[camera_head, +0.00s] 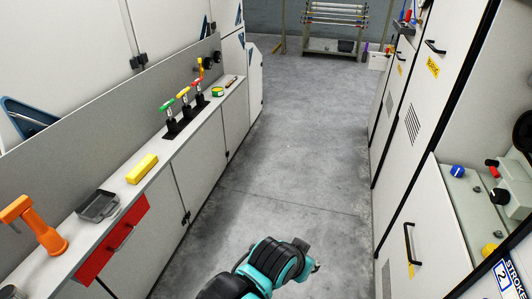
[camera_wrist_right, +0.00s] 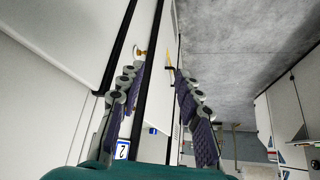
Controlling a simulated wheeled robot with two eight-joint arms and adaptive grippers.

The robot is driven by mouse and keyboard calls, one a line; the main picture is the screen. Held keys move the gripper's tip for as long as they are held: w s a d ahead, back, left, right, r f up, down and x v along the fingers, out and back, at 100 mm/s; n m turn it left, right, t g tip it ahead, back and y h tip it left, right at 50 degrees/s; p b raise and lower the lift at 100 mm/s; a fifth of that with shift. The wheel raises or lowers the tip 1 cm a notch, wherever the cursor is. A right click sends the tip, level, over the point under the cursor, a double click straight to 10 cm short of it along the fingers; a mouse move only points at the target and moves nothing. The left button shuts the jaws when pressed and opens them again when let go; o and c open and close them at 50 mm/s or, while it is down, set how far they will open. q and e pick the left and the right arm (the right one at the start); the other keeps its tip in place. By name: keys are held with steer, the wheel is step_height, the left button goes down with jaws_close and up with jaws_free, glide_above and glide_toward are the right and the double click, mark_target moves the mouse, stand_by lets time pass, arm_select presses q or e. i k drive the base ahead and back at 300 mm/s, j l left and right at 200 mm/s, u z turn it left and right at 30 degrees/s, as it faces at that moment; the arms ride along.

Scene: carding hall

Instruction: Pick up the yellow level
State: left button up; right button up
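The yellow level (camera_head: 141,168) is a short yellow block. It lies on the narrow grey ledge (camera_head: 162,157) along the left machine, between a dark grey tray and a row of levers. One teal and black arm comes in at the bottom of the head view from the lower left; I take it as my left. Its gripper (camera_head: 314,266) is over the aisle floor, well away from the level, and its fingers are mostly hidden. In the right wrist view my right gripper (camera_wrist_right: 163,110) has its purple-padded fingers apart with nothing between them. The level does not show there.
On the ledge are an orange tool (camera_head: 36,225), the grey tray (camera_head: 98,206), several levers (camera_head: 184,107) and a green tape roll (camera_head: 217,92). A red drawer front (camera_head: 112,240) is below. Cabinets (camera_head: 405,110) line the right. The aisle floor (camera_head: 300,150) is clear.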

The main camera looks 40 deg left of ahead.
mark_target(134, 177)
steer(key=u, duration=2.4)
steer(key=i+z, duration=0.2)
steer(key=i, duration=0.1)
